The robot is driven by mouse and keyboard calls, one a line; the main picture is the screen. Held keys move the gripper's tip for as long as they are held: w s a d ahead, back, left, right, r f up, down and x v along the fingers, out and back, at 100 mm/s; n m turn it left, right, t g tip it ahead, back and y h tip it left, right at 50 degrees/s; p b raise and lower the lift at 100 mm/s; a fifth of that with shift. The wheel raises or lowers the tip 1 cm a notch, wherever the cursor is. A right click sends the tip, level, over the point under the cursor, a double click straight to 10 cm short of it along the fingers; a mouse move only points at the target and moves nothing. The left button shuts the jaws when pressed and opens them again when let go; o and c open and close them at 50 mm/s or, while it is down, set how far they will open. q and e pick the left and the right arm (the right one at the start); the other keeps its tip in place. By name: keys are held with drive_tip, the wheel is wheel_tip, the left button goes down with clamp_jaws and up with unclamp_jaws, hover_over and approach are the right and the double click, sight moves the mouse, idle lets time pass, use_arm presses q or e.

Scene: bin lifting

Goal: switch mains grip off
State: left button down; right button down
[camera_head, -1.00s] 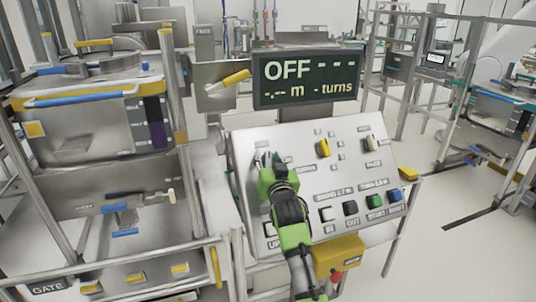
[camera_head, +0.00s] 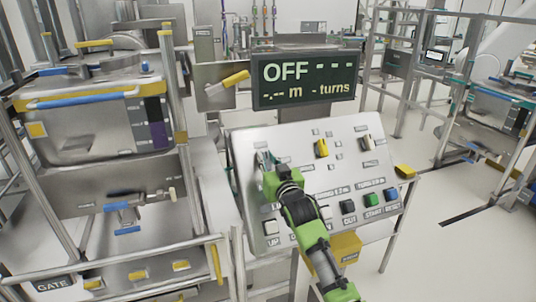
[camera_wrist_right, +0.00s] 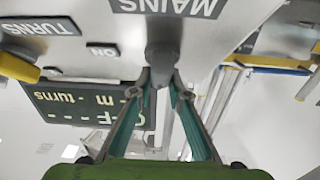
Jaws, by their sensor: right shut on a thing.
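The mains grip (camera_wrist_right: 163,50) is a grey knob below the MAINS label (camera_wrist_right: 168,7), which is upside down in the right wrist view. My right gripper (camera_wrist_right: 161,88) is shut on this grip, with a teal finger on each side of it. In the head view my right gripper (camera_head: 264,160) is at the upper left of the sloped control panel (camera_head: 300,150) and hides most of the grip. The display (camera_head: 305,78) above the panel reads OFF, with dashes for metres and turns. My left gripper is not in view.
A yellow box (camera_head: 346,247) hangs below. A metal-framed machine (camera_head: 100,120) stands left.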

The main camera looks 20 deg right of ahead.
drive_tip(key=shift+n+y, duration=0.3)
drive_tip(key=c, duration=2)
unclamp_jaws()
drive_tip(key=shift+o, duration=0.4)
drive_tip(key=shift+w+f, duration=0.1)
drive_tip(key=shift+w, duration=0.05)
drive_tip(key=s, duration=1.2)
drive_tip(key=shift+d, duration=0.25)
drive_tip(key=shift+f, duration=0.1)
